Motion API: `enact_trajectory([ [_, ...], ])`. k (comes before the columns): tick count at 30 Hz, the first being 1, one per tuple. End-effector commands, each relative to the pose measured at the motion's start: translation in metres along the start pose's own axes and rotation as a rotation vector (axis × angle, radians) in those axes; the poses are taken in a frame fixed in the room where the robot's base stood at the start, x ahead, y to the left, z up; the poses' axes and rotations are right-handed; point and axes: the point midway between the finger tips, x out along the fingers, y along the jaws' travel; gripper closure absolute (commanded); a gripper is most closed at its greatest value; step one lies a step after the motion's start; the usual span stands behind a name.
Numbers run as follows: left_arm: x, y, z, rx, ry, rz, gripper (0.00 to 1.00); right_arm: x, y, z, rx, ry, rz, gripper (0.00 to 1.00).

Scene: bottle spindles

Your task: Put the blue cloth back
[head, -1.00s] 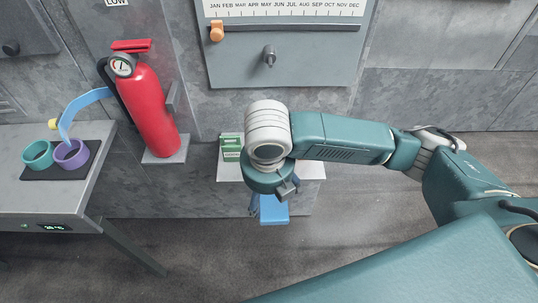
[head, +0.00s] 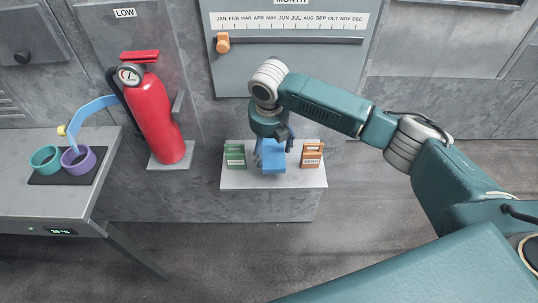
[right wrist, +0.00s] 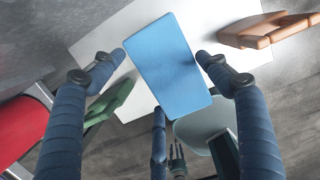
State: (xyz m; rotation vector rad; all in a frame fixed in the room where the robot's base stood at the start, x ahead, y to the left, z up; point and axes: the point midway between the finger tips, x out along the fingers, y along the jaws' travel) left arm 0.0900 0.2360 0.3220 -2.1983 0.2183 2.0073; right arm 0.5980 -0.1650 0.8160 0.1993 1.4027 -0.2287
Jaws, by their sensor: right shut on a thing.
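The blue cloth (head: 273,158) is a flat, block-like blue piece in my right gripper (head: 274,150). It hangs over the pale top of a low wall ledge (head: 235,182), between a green holder (head: 235,156) and an orange-brown holder (head: 312,156). In the right wrist view the cloth (right wrist: 172,65) shows between the dark blue fingers of the right gripper (right wrist: 161,57). Whether its lower edge touches the ledge, I cannot tell.
A red fire extinguisher (head: 155,115) stands on a bracket left of the ledge. A month board (head: 290,70) with an orange slider (head: 223,42) hangs above.

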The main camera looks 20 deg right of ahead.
Motion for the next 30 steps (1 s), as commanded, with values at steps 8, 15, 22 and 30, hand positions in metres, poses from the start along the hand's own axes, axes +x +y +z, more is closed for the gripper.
enact_trajectory([
  [8, -0.006, 0.0, -0.001, 0.0, 0.0, 0.0, 0.6, 0.042, -0.001, -0.008, 0.0, 0.003, -0.003, 0.46],
  [15, -0.008, 0.0, -0.001, 0.001, 0.0, 0.0, 0.6, 0.048, -0.001, -0.004, 0.0, 0.0, -0.002, 0.46],
  [22, -0.008, 0.0, -0.001, 0.001, 0.001, 0.0, 0.6, 0.048, -0.001, -0.005, 0.0, 0.001, -0.003, 0.05],
  [30, -0.008, 0.001, -0.001, 0.002, 0.001, 0.001, 0.6, 0.045, -0.001, -0.004, 0.0, 0.0, -0.002, 0.05],
])
